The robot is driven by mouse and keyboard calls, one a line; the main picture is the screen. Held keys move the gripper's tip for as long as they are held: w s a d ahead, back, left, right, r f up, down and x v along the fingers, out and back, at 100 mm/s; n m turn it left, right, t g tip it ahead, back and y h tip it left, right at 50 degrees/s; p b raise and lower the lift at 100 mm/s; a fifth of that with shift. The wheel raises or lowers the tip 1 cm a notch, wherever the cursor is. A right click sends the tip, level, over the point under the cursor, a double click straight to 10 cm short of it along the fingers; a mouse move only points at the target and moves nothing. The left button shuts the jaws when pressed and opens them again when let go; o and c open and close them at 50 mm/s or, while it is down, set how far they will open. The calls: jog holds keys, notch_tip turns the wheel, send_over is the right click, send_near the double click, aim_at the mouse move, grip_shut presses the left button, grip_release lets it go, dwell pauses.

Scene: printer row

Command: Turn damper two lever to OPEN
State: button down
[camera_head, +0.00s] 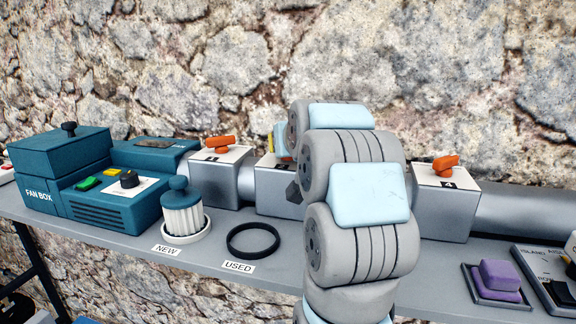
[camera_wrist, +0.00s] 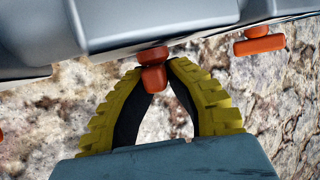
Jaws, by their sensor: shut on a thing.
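In the wrist view, my gripper (camera_wrist: 154,76) has its yellow, black-lined fingers closed around an orange lever (camera_wrist: 152,56) on a grey box. In the head view, my arm hides most of the gripper; a bit of yellow finger (camera_head: 280,132) shows above the second damper box (camera_head: 275,186). That box's number is mostly covered by the arm, and its lever is largely hidden, so its setting cannot be read. Damper one (camera_head: 214,180) with its orange lever (camera_head: 221,141) stands to the left. Damper four (camera_head: 444,212) with its orange lever (camera_head: 445,164) stands to the right.
A teal fan box (camera_head: 105,215), a white pleated filter (camera_head: 183,217) and a black ring (camera_head: 253,241) stand left on the grey shelf (camera_head: 215,265). A purple block (camera_head: 500,275) lies in a tray at right. A stone wall rises behind.

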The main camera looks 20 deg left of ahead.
jog(key=m+h+b, duration=0.1)
jog(key=b, duration=0.3)
jog(key=m+t+h+b, duration=0.1)
jog(key=m+h+b, duration=0.1)
jog(key=b, duration=0.2)
jog(key=shift+a+f+t+h, duration=0.1)
jog(key=shift+f+t+h, duration=0.2)
jog(key=shift+f, duration=0.1)
jog(key=m+h+b, duration=0.1)
jog(key=m+h, duration=0.1)
jog(key=m+h+b, duration=0.1)
jog(key=shift+r+t+h+b, duration=0.25)
jog(key=shift+t+h+b, duration=0.05)
jog(key=shift+h+b, duration=0.1)
jog(key=m+h+p, duration=0.1)
jog(key=m+h, duration=0.1)
jog(key=m+h+p, duration=0.1)
jog(key=m+h, duration=0.1)
jog(key=shift+a+r+p, duration=0.1)
jog(key=shift+r+p, duration=0.2)
jog(key=shift+p, duration=0.05)
jog(key=m+g+h+p, duration=0.2)
jog(key=m+h+p, duration=0.1)
jog(key=p, duration=0.1)
jog(key=shift+h, duration=0.3)
jog(key=shift+d+f+m+g+h+p, duration=0.2)
jog(key=shift+m+g+h+p, duration=0.15)
jog(key=shift+m+p, duration=0.3)
jog(key=shift+m+h, duration=0.25)
